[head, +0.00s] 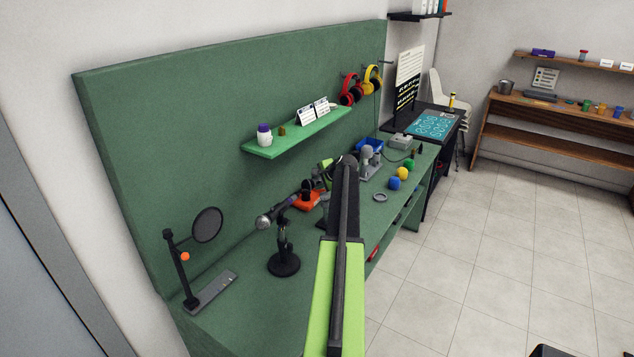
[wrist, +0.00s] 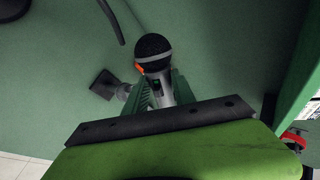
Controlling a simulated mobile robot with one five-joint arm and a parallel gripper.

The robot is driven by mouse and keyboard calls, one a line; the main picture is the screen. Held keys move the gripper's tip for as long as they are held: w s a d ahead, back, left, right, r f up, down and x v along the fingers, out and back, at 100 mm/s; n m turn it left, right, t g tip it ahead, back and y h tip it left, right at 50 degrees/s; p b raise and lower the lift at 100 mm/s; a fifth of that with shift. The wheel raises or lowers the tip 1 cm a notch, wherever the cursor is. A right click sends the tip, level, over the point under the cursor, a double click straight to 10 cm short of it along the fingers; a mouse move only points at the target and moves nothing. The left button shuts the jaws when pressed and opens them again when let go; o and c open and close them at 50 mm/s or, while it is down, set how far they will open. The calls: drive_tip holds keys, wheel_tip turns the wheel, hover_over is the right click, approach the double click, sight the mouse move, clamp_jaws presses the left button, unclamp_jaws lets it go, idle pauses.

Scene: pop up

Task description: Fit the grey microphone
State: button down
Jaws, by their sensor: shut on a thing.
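The grey microphone (wrist: 154,52) has a dark mesh head, a pale collar and a grey body. In the wrist view my gripper (wrist: 162,90) is shut on its body between two green fingers, with the head beyond the tips. In the head view the microphone (head: 264,221) lies tilted, its head to the left and its tail toward my gripper (head: 307,188), which is partly hidden by my arm. A black stand with a round base (head: 284,264) stands on the bench, its top close to the microphone in the picture. I cannot tell whether they touch.
A pop filter (head: 208,225) stands at the left on the green bench (head: 250,318). An orange tray (head: 306,203) lies behind my arm. Another microphone (head: 367,157), coloured balls and a ring (head: 380,197) are at the right. A green shelf (head: 295,135) juts from the backboard.

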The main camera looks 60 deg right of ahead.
drive_tip(key=shift+r+p, duration=0.3)
wheel_tip(320, 180, down, 5)
drive_tip(key=b, duration=0.5)
drive_tip(key=shift+s+f, duration=0.15)
drive_tip(key=shift+f, duration=0.1)
drive_tip(key=shift+f+b, duration=1.35)
drive_tip(key=shift+b, duration=0.25)
drive_tip(key=shift+f, duration=0.1)
drive_tip(key=c, duration=1)
unclamp_jaws()
drive_tip(key=shift+o, duration=0.2)
